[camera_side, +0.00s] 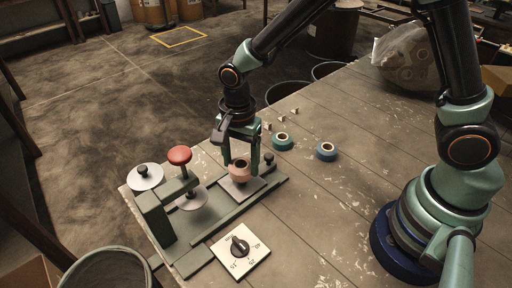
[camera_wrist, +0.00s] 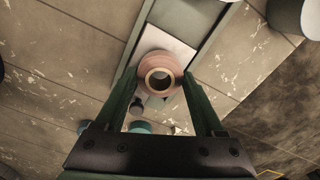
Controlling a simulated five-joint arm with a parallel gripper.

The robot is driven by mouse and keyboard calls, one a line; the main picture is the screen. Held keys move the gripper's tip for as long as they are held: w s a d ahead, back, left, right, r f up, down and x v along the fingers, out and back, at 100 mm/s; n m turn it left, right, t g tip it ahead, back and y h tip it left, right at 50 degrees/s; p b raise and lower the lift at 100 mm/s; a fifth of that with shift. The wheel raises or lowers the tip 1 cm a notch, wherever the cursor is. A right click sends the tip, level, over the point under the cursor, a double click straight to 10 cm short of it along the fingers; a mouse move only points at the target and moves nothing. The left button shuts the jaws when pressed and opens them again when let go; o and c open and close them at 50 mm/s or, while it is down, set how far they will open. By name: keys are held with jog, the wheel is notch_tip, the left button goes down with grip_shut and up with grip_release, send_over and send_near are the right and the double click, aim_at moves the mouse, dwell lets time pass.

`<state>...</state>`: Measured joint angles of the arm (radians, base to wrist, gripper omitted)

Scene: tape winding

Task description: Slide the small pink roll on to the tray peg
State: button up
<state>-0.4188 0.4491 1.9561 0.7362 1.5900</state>
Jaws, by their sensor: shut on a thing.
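The small pink roll (camera_side: 240,173) is between the two fingers of my gripper (camera_side: 241,168), which is shut on it. The roll sits low over the pale square tray (camera_side: 255,186) on the green rail; I cannot tell whether it touches the tray. In the wrist view the roll (camera_wrist: 159,56) shows its round hole between the fingertips of my gripper (camera_wrist: 160,76). The pale tray (camera_wrist: 172,42) lies beyond it. I cannot make out the tray peg; the roll and fingers may hide it.
A winding stand with a red knob (camera_side: 180,155) and a metal disc (camera_side: 145,177) stands left of the tray. A dial plate (camera_side: 256,250) lies in front. A teal roll (camera_side: 282,147) and a blue roll (camera_side: 326,157) lie to the right. The right tabletop is mostly clear.

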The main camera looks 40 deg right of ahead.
notch_tip(320, 180, up, 4)
jog(key=r, duration=0.1)
notch_tip(320, 180, down, 8)
jog(key=shift+r, duration=0.2)
jog(key=o, duration=1.3)
jog(key=shift+o, duration=0.2)
notch_tip(320, 180, up, 7)
dwell(0.5)
